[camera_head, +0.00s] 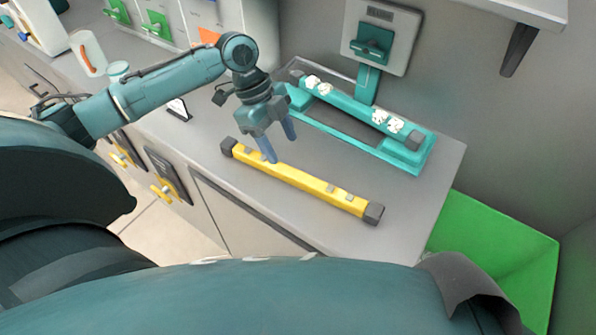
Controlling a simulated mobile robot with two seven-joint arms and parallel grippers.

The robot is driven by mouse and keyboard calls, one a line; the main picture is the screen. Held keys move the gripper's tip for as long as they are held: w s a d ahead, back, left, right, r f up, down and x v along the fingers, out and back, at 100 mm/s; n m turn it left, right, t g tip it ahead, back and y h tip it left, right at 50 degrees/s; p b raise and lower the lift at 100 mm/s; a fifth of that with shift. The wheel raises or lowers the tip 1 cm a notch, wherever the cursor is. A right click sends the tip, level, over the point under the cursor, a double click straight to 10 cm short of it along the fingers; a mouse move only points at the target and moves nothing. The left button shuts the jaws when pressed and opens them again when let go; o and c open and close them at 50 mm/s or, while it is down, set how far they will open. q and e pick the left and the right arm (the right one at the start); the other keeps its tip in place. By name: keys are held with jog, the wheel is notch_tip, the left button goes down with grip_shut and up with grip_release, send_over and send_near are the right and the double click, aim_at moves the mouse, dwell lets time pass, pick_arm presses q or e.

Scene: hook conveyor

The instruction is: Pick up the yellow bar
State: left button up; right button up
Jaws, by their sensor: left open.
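The yellow bar (313,184) has dark grey end caps and small grey blocks on it. It lies on the grey counter (412,215), slanting from upper left to lower right. My left gripper (281,147) comes in from the upper left. Its fingers are apart and point down, with nothing between them. The fingertips are at the bar's left half, one overlapping the bar in the picture. I cannot tell whether they touch it. My right gripper is not in view.
A teal conveyor frame (424,160) with white round parts stands behind the bar, below a wall-mounted panel (398,22). A green bin (500,247) is right of the counter. A shelf bracket (518,50) juts out at upper right. The counter in front of the bar is clear.

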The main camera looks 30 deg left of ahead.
aim_at(296, 172)
pick_arm(q)
jog(key=x, duration=0.9)
jog(key=shift+d+f+p, duration=0.15)
jog(key=shift+f+p, duration=0.15)
jog(key=shift+p, duration=0.05)
jog(key=shift+w+r, duration=0.1)
grip_shut()
